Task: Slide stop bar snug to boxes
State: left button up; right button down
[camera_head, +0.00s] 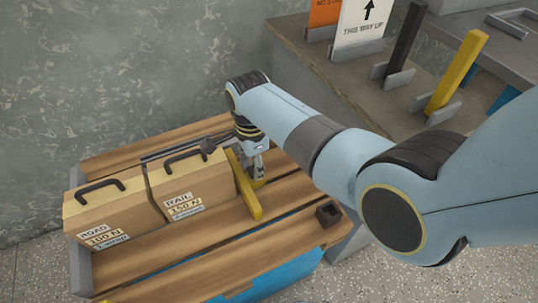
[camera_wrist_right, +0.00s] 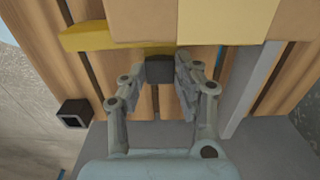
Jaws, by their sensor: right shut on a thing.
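The yellow stop bar (camera_head: 247,190) lies across the wooden slats, just right of the box labelled RAIL (camera_head: 182,187). Any gap between bar and box is too small to tell. The box labelled ROAD (camera_head: 104,212) stands left of RAIL, close beside it. My right gripper (camera_head: 256,170) reaches down at the bar's right side. In the right wrist view, my right gripper (camera_wrist_right: 163,75) is shut on a dark block (camera_wrist_right: 159,68) at the yellow bar (camera_wrist_right: 88,37). A tan box hides part of the bar there. My left gripper is not in view.
A dark hollow block (camera_head: 328,214) sits at the slatted deck's right edge. A grey bench (camera_head: 315,62) behind holds an orange sign (camera_head: 324,12), a white sign (camera_head: 362,22), a dark bar (camera_head: 404,42) and another yellow bar (camera_head: 457,72). The front slats are clear.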

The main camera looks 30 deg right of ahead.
jog(key=shift+a, duration=0.95)
jog(key=c, duration=1.3)
grip_release()
jog(key=shift+c, duration=0.2)
jog(key=o, duration=0.4)
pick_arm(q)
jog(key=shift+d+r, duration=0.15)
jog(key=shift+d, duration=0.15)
